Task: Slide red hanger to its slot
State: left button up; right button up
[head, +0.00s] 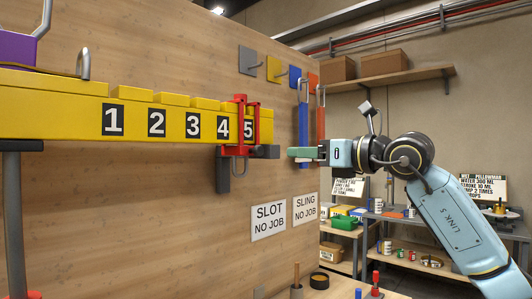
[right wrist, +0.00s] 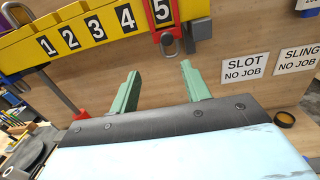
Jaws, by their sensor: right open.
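The yellow beam (head: 60,116) carries slot numbers 1 to 5. The red hanger (head: 239,127) sits around the beam near its right end, beside the 4 and 5 labels, with a grey hook below. In the right wrist view the red hanger (right wrist: 160,14) is at the top, by the 5. My right gripper (head: 303,154) is right of the hanger and apart from it, with green fingers. In the right wrist view the gripper (right wrist: 158,80) is open, with nothing between its fingers. My left gripper is not in view.
A wooden panel (head: 120,220) stands behind the beam. Blue (head: 303,122) and orange-red (head: 320,122) hanging pieces are behind the gripper. Signs reading SLOT NO JOB (head: 268,219) and SLING NO JOB (head: 305,208) are lower on the panel. A purple piece (head: 17,47) is at far left.

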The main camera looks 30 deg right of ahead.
jog(key=h, duration=0.1)
jog(key=p, duration=0.3)
send_near(261, 151)
jog(key=x, duration=0.7)
jog(key=shift+r, duration=0.1)
jog(key=shift+w+a+p, duration=0.25)
jog(key=shift+w+p, duration=0.1)
jog(key=shift+w, duration=0.25)
jog(key=shift+c, duration=0.4)
grip_shut()
